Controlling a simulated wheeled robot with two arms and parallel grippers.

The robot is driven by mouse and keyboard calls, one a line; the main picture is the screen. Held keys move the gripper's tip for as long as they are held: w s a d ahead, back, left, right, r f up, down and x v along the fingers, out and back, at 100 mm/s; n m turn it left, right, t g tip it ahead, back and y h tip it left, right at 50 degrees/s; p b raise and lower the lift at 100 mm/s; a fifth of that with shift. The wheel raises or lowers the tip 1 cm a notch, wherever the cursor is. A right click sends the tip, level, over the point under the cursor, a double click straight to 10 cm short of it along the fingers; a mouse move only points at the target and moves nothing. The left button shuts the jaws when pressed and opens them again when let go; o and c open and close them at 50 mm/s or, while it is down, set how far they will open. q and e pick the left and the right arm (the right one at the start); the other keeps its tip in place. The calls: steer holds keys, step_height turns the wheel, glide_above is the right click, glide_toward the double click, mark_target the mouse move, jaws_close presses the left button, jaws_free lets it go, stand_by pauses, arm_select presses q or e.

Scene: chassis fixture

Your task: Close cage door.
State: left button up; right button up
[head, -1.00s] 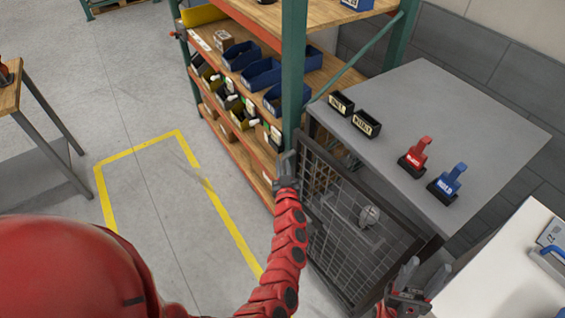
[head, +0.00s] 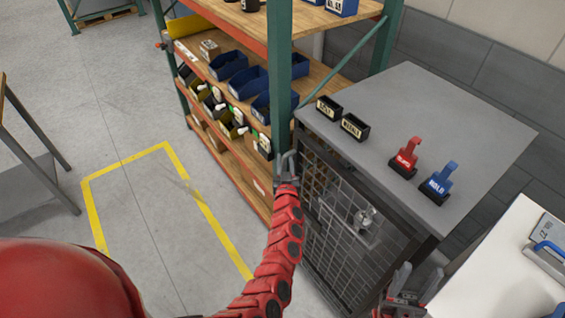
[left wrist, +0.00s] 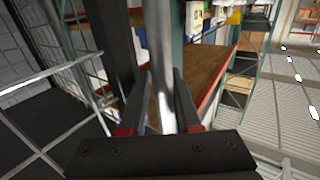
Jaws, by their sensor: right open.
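The cage door (head: 340,225) is a dark-framed wire mesh panel below the grey cabinet top (head: 440,120). It stands ajar, with a gap along its upper edge. My left gripper (head: 288,160) is at the door's upper left corner. In the left wrist view its two fingers (left wrist: 163,100) stand apart on either side of an upright silvery bar (left wrist: 162,60). Firm contact with the bar cannot be made out. My right gripper (head: 412,285) is open and empty near the door's lower right corner, partly cut off by the frame.
A shelf rack (head: 278,90) with several bins stands close behind my left gripper. Two black bins (head: 355,127), a red holder (head: 407,157) and a blue holder (head: 439,183) sit on the cabinet top. A white table (head: 500,270) is at the lower right.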

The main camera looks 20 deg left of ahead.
arm_select(q)
steer(key=shift+d, duration=0.1)
steer(key=b+v, duration=0.4)
steer(key=v, duration=1.3)
steer(key=shift+s, duration=0.15)
